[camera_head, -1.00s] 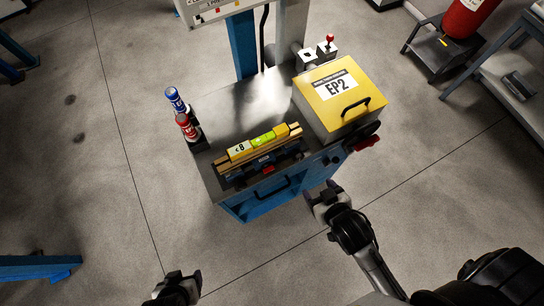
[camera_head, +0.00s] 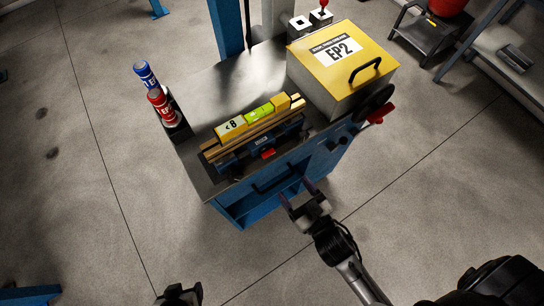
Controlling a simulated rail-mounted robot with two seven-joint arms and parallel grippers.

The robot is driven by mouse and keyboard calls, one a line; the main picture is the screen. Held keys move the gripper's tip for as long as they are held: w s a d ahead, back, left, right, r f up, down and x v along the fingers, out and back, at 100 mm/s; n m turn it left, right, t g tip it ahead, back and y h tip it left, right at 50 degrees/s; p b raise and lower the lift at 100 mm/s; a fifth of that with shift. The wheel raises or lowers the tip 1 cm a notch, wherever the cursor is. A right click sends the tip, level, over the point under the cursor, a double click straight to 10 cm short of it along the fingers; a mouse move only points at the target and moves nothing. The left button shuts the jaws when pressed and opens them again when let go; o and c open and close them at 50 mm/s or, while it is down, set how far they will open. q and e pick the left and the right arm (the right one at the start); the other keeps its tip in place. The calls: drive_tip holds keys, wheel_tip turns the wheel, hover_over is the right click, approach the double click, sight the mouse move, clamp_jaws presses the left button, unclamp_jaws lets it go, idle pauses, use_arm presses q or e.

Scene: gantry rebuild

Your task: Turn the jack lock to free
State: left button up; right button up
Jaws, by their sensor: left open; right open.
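A blue cart with a grey top (camera_head: 215,90) stands in the middle. On its right side are a black round wheel (camera_head: 374,103) and a red lever-like part (camera_head: 381,113). A smaller red part (camera_head: 268,153) sits at the front of the blue device under a yellow level. I cannot tell which of these is the jack lock. My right gripper (camera_head: 296,191) is open and empty, fingers pointing at the cart's front near a black handle (camera_head: 272,180); contact is not clear. My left gripper (camera_head: 181,291) is at the bottom edge, away from the cart, partly cut off.
A red-knobbed switch box (camera_head: 321,15) is behind. A dark stand (camera_head: 425,30) and a bench are at upper right. The floor in front is clear.

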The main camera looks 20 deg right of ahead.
sight(270, 155)
drive_tip(key=w, duration=0.3)
drive_tip(key=w+a, duration=0.1)
drive_tip(key=w, duration=0.5)
drive_tip(key=shift+w+a, duration=0.2)
drive_tip(key=shift+w, duration=0.1)
drive_tip(key=shift+w+a, duration=0.15)
drive_tip(key=shift+w, duration=0.6)
